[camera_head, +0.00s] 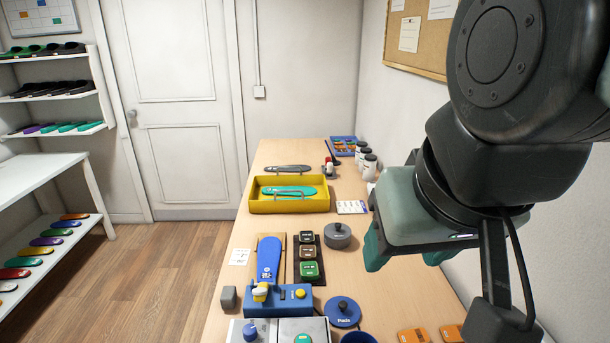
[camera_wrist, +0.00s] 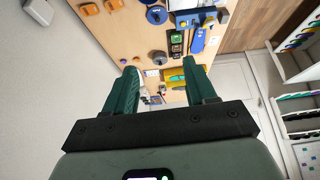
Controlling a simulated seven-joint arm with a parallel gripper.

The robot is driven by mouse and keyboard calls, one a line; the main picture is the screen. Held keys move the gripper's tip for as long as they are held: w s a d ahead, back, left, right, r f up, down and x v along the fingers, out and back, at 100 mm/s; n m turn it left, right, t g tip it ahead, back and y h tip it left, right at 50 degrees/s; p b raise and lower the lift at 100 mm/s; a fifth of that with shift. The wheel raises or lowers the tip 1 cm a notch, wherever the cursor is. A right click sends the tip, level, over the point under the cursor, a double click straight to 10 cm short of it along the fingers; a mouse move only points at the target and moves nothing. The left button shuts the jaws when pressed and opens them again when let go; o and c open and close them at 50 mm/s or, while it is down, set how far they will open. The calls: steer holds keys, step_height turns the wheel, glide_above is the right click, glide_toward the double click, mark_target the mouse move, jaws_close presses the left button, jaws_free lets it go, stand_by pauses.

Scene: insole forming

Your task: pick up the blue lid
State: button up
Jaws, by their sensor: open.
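The blue lid (camera_head: 342,312) is a round disc with a dark knob and white lettering that looks like "Pads". It lies flat on the wooden table, right of the blue press. In the wrist view the blue lid (camera_wrist: 156,16) is near the top edge, beyond my fingertips. My gripper (camera_head: 405,258) is up in the air at the right of the head view, apart from the lid. In the wrist view my gripper (camera_wrist: 160,67) has its two green fingers spread with nothing between them.
A blue container (camera_head: 358,338) is cut off by the bottom edge, close to the lid. The blue press (camera_head: 278,301) is at its left, orange pieces (camera_head: 413,335) at its right. A grey round lid (camera_head: 337,236) and yellow tray (camera_head: 262,207) lie farther back.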

steer(key=n+g, duration=0.6)
steer(key=n, duration=0.3)
glide_above(343, 304)
step_height(343, 304, down, 37)
steer(key=shift+w+a+r, duration=0.1)
steer(key=shift+r, duration=0.05)
steer(key=shift+f, duration=2.8)
jaws_close()
